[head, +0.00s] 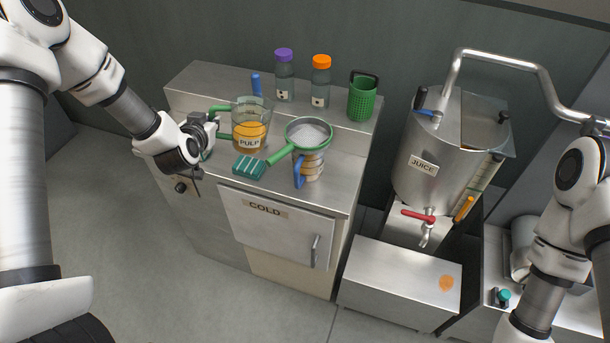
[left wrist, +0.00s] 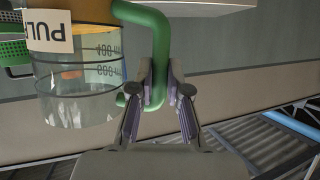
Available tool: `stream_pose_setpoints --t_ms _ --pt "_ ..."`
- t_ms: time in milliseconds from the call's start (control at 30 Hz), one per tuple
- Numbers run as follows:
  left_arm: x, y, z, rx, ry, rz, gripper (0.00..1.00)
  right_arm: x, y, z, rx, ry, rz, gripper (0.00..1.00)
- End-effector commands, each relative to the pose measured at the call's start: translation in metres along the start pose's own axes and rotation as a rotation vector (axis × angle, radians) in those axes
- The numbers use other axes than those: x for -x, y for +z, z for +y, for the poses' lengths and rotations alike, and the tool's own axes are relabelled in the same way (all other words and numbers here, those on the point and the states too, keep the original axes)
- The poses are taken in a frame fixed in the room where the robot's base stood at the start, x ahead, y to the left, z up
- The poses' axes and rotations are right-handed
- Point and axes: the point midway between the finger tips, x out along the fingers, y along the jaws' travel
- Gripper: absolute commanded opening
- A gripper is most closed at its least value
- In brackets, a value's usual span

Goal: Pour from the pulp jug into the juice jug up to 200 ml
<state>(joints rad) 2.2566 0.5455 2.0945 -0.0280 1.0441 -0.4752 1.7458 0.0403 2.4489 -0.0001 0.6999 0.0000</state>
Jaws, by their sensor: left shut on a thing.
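The pulp jug (head: 237,112), clear with a white PULP label and orange contents, is upright at the left of the counter. It also shows in the left wrist view (left wrist: 78,98). My left gripper (head: 209,125) is shut on its green handle (left wrist: 158,45), at the jug's left side. I cannot tell whether the jug's base touches the counter. The juice jug (head: 308,168), with a blue handle, stands to the right. A green-rimmed strainer (head: 309,132) sits over its mouth and hides its top. My right gripper is out of view; only my right arm shows.
A teal-green cloth or sponge (head: 249,166) lies in front of the pulp jug. Purple-capped (head: 284,80) and orange-capped (head: 321,82) bottles and a green perforated basket (head: 362,98) stand behind. A steel JUICE tank (head: 420,185) with a red-handled tap stands at right.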

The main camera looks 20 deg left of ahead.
Motion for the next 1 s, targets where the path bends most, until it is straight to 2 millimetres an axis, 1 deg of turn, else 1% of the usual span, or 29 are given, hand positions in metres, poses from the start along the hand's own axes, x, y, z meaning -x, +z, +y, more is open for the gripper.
stream_pose_setpoints --t_ms 33,567,667,900,1000 --pt "0.002 -0.007 0.001 -0.005 0.000 0.005 0.00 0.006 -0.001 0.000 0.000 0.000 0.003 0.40" --pt "0.002 -0.009 0.000 -0.009 -0.003 0.004 0.00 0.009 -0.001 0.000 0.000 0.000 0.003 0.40" --pt "0.007 -0.020 -0.001 -0.009 -0.003 0.004 0.00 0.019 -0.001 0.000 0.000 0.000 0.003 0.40" --pt "0.021 -0.053 -0.005 -0.008 -0.003 0.004 0.00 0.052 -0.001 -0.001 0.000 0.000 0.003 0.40" --pt "0.025 -0.063 -0.006 -0.009 -0.003 0.003 0.00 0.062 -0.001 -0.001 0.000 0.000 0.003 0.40"
